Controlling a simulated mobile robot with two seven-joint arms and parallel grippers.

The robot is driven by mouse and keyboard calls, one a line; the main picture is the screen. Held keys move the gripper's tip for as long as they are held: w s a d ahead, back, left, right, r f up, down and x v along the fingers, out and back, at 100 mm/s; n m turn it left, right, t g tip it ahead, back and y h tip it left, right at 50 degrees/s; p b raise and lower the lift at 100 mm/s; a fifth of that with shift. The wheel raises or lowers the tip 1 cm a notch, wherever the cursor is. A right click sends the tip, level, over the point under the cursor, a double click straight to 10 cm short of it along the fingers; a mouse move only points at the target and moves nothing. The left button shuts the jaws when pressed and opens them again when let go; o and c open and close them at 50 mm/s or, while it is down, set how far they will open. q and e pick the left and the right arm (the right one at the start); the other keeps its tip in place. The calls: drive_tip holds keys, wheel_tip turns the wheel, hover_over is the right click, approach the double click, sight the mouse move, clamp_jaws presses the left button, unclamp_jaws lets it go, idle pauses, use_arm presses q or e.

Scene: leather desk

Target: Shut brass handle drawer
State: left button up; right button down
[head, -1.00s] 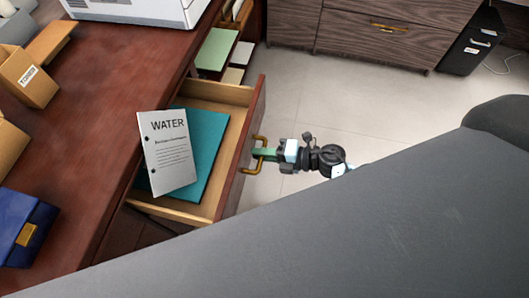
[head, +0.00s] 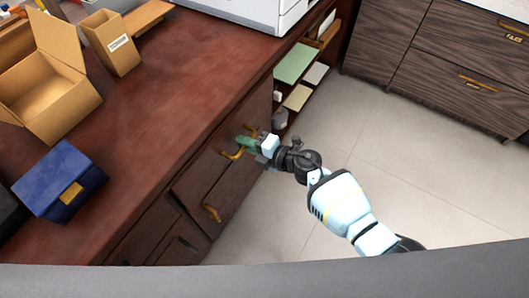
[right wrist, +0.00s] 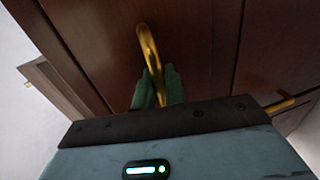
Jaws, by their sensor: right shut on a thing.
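The drawer (head: 224,155) with the brass handle (head: 231,155) is in the middle of the head view. Its front lies about flush with the desk front, and its inside is hidden. My right gripper (head: 245,145) is at this handle with its green fingers. In the right wrist view the fingers (right wrist: 158,88) are closed around the curved brass handle (right wrist: 149,48). My left gripper is not in view.
Another brass handle (head: 212,213) is on the desk front lower down. An open cardboard box (head: 50,85) and a blue box (head: 62,182) stand on the desk top. Open shelves (head: 305,70) are beyond the drawer. The tiled floor (head: 370,130) is clear.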

drive_tip(key=shift+w+a+r+b, duration=0.1)
drive_tip(key=shift+w+a+b, duration=0.05)
drive_tip(key=shift+w+a, duration=0.3)
drive_tip(key=shift+w+a+b, duration=0.15)
drive_tip(key=shift+w+a, duration=0.05)
drive_tip(key=shift+a, duration=0.35)
drive_tip(key=c, duration=1.6)
unclamp_jaws()
drive_tip(key=shift+w+a, duration=0.1)
drive_tip(key=shift+a, duration=0.05)
drive_tip(key=shift+o, duration=0.2)
drive_tip(key=p+v, duration=0.2)
drive_tip(key=v, duration=0.6)
drive_tip(key=shift+p, duration=0.3)
